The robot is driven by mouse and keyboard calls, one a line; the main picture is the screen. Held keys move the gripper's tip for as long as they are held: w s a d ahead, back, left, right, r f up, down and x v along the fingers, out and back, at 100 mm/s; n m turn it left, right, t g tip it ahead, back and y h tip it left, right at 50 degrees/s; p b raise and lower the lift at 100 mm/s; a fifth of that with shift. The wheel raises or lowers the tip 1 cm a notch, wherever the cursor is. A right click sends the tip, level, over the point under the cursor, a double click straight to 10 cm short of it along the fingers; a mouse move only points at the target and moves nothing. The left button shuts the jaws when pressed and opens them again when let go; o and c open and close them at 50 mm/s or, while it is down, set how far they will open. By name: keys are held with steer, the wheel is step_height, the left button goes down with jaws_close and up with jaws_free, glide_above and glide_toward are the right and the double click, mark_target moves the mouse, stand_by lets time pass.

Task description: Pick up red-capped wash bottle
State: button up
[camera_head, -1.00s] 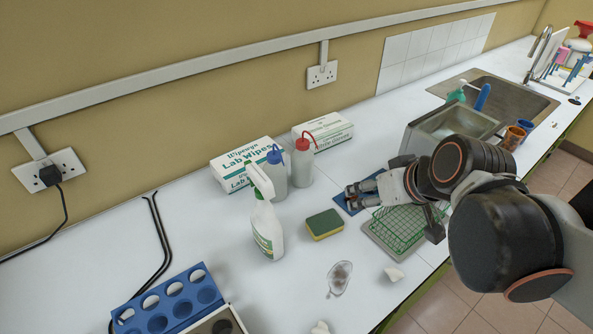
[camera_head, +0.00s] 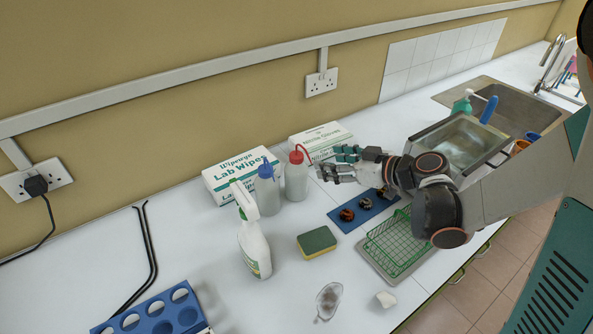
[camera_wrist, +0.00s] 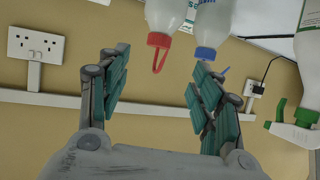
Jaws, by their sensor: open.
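The red-capped wash bottle (camera_head: 297,175) stands upright on the white bench, with a white body and a bent red spout. In the wrist view its red cap (camera_wrist: 159,41) shows upside down at the top, between my two fingers but beyond their tips. My gripper (camera_head: 340,164) is open and empty, just right of the bottle, with its fingers pointing left towards it. It also shows in the wrist view (camera_wrist: 155,80). A blue-capped wash bottle (camera_head: 266,190) stands close on the left of the red-capped one and shows in the wrist view (camera_wrist: 208,38).
A green-and-white spray bottle (camera_head: 254,240) and a sponge (camera_head: 316,242) are in front. A blue mat (camera_head: 343,226), a green wire rack (camera_head: 402,236) and a metal basin (camera_head: 462,139) lie to the right.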

mark_target(299, 156)
steer(key=b+x, duration=0.1)
steer(key=x, duration=0.7)
steer(key=shift+b, duration=0.3)
steer(key=shift+b+x, duration=0.9)
steer(key=shift+x, duration=2.05)
steer(key=shift+d+r, duration=0.1)
jaws_close()
